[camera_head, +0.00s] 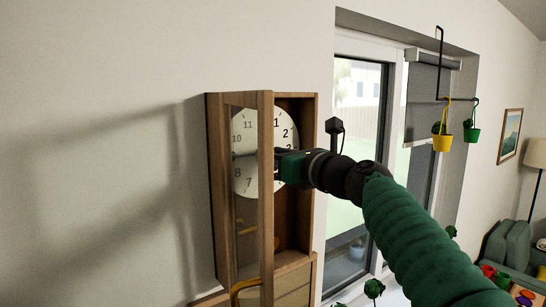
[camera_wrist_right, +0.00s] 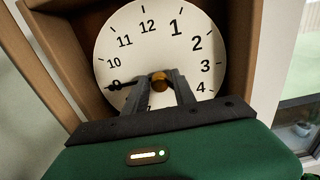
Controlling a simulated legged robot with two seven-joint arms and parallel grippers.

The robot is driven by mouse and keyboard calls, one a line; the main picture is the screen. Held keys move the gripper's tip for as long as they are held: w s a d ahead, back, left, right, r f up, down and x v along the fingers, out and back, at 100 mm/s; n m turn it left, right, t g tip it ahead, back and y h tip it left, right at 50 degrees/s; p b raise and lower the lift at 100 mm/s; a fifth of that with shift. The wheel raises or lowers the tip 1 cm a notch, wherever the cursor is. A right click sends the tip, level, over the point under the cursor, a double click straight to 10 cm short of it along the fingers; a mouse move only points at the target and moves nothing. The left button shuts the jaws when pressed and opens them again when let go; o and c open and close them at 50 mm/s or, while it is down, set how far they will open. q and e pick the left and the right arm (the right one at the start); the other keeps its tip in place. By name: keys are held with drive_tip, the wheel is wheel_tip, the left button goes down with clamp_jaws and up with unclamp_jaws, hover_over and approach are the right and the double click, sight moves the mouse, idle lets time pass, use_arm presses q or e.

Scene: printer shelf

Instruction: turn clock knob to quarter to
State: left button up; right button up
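The round white clock face (camera_wrist_right: 133,50) with black numerals sits inside a wooden clock case. In the right wrist view the black clock hand (camera_wrist_right: 112,86) points left, at about the 9. The orange-brown knob (camera_wrist_right: 160,83) is at the middle of the face. My right gripper (camera_wrist_right: 163,77) has one finger on each side of the knob and looks shut on it. In the head view the right gripper (camera_head: 277,165) reaches in from the right, and the open door frame hides its fingertips and the knob. My left gripper is in neither view.
The glazed wooden clock door (camera_head: 265,210) stands open toward me, just left of my right gripper. A yellow door handle (camera_head: 245,285) is low on it. The case's right wall (camera_head: 309,125) is close to my arm. A window (camera_head: 360,150) lies to the right.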

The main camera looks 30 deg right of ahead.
drive_tip(key=shift+o, duration=1)
drive_tip(key=s+d+b, duration=0.2)
drive_tip(key=s+b, duration=0.5)
drive_tip(key=s, duration=0.9)
drive_tip(key=shift+s+d+b, duration=0.2)
drive_tip(key=shift+s+b, duration=0.05)
drive_tip(key=shift+b, duration=0.05)
drive_tip(key=shift+f, duration=0.1)
drive_tip(key=shift+d, duration=0.1)
